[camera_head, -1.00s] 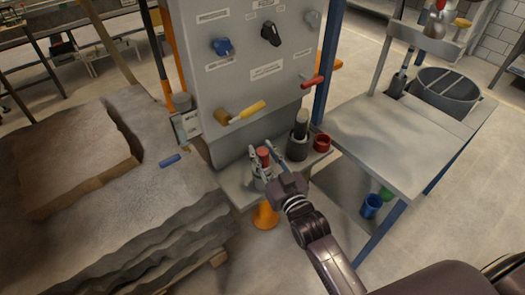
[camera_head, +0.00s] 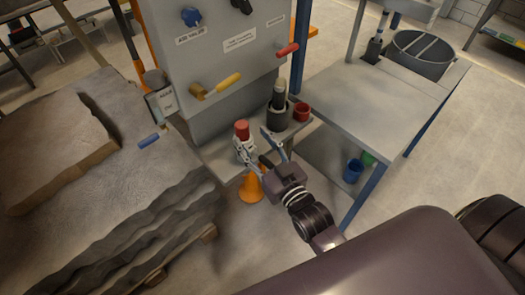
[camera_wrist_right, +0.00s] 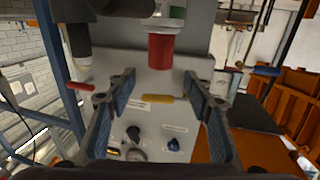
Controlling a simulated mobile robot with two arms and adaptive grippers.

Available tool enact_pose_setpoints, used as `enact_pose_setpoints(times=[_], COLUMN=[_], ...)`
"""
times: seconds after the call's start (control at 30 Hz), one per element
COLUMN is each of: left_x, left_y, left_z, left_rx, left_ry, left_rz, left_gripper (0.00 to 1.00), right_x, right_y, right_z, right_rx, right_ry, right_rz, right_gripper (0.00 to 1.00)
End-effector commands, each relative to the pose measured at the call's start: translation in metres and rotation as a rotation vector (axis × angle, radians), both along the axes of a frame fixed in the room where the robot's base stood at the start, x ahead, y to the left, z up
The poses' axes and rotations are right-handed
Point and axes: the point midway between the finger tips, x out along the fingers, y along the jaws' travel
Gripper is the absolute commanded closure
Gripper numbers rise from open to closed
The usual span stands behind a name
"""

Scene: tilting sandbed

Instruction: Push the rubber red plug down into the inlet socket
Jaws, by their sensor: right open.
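The red plug (camera_head: 242,130) stands upright on the small shelf in front of the grey panel. In the right wrist view it (camera_wrist_right: 160,52) shows near the top middle. The inlet socket under it is largely hidden behind the finger in the head view, so I cannot tell how deep the plug sits. My right gripper (camera_head: 257,144) is open and empty, pointing toward the panel just in front of the plug. In the right wrist view the two blue-padded fingers (camera_wrist_right: 160,76) are spread wide, with the plug lying beyond the gap between them. My left gripper is not in view.
A black cylinder in a dark holder (camera_head: 277,107) and a red cup (camera_head: 301,112) stand right of the plug. Yellow (camera_head: 222,84) and red (camera_head: 288,49) handles stick out above. An orange cone (camera_head: 251,188) is below the shelf. The sandbed (camera_head: 120,200) lies left.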

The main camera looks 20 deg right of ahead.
Motion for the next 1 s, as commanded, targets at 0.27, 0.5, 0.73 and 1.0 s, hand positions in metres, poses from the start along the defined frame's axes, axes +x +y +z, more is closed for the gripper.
enact_pose_setpoints(times=[0.27,0.5,0.73,1.0], left_x=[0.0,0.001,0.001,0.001], left_y=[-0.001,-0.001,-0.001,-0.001], left_z=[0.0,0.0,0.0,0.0], left_rx=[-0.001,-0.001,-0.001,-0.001], left_ry=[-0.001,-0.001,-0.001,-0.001], left_rz=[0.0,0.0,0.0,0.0], left_gripper=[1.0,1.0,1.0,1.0], right_x=[-0.041,-0.05,-0.05,-0.05], right_y=[-0.005,-0.006,-0.006,-0.006], right_z=[-0.001,0.0,0.0,0.0], right_rx=[-0.001,-0.001,-0.001,0.0], right_ry=[0.002,0.0,0.0,0.0], right_rz=[0.001,0.001,0.001,0.001], right_gripper=[0.53,0.53,0.53,0.53])
